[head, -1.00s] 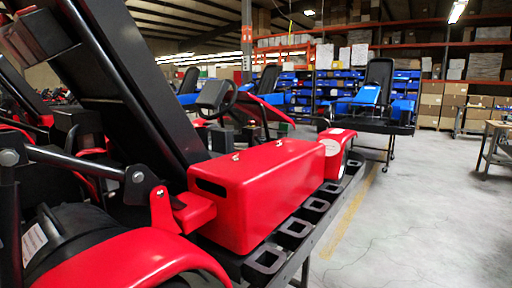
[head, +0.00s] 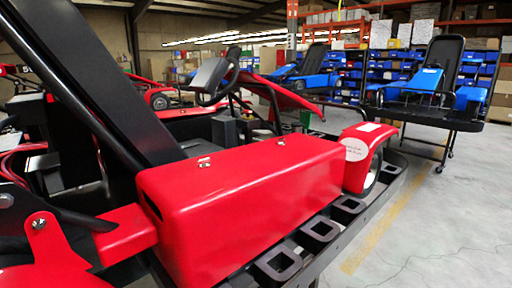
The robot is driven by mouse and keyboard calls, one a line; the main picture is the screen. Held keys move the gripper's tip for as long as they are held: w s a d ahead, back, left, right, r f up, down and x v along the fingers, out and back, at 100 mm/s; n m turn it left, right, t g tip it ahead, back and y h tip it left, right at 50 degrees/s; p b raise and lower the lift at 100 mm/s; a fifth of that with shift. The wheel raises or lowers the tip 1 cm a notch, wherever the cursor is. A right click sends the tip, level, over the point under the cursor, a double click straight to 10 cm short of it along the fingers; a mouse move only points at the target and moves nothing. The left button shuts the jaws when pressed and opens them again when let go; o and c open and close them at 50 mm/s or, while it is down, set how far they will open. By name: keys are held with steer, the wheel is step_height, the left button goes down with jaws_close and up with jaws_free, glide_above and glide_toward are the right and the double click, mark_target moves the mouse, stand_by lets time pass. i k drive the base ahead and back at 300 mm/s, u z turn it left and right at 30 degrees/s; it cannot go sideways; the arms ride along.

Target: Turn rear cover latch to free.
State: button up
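A long red side cover (head: 250,205) with a smooth top lies along the near side of the red kart. Two small metal latches sit on its top: a nearer one (head: 204,162) and a farther one (head: 281,142). The nearer one is towards the seat end of the cover. Both are too small to tell which way they are turned. The cover lies flat in place, with a dark slot in its near end. My gripper is not in view, and nothing touches the latches or cover.
A black stand rail with square openings (head: 320,229) runs along the cover's right side. The black seat (head: 90,65) leans at upper left. A steering wheel (head: 217,80) rises behind the cover. A blue kart (head: 430,85) stands at back right. The grey floor (head: 450,220) at right is clear.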

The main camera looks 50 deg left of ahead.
mark_target(204, 162)
steer(key=u, duration=0.05)
steer(key=i, duration=1)
steer(key=u, duration=3.25)
